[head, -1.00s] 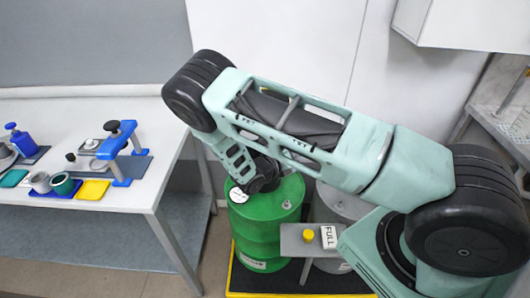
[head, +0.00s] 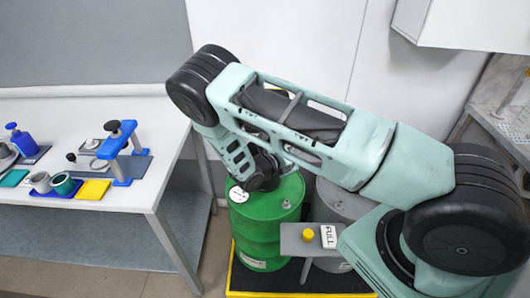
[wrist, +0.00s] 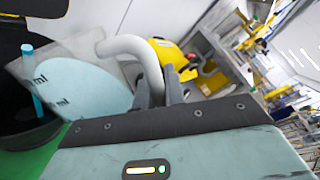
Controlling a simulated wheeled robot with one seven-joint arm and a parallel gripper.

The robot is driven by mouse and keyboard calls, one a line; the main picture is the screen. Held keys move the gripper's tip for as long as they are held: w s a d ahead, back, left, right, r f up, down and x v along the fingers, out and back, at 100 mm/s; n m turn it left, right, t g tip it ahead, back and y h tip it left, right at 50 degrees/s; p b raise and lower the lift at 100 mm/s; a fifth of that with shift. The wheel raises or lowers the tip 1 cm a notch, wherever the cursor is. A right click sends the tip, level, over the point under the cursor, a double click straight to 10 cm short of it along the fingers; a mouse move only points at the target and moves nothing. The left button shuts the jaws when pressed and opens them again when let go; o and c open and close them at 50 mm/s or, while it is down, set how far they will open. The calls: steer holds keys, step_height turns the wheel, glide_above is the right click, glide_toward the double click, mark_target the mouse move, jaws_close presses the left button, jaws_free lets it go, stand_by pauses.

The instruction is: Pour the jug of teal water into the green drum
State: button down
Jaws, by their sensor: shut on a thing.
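My gripper (wrist: 158,88) is shut on the white curved handle of the clear jug (wrist: 108,48). The jug is tilted, with teal water (wrist: 82,88) lying to its left side. A thin teal stream (wrist: 32,88) runs down at the far left toward the dark opening. The head view hides the jug and my fingers behind my arm.
A grey drum (head: 340,203) stands right of the green one. The white table (head: 125,200) at the left holds tools and cups.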

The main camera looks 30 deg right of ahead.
steer(key=shift+w+r+n+g+p, duration=0.3)
steer(key=shift+w+n, duration=0.4)
steer(key=shift+n, duration=0.3)
stand_by(2.4)
steer(key=shift+w+r+n+p, duration=0.55)
steer(key=shift+w+r+n, duration=0.15)
steer(key=shift+r, duration=0.1)
stand_by(1.3)
steer(key=shift+w+f+n+g+b, duration=0.1)
steer(key=shift+w+n+g+b, duration=0.5)
steer(key=shift+w, duration=0.85)
steer(key=shift+w+r+n, duration=0.35)
steer(key=shift+w+n, duration=0.2)
steer(key=shift+n, duration=0.05)
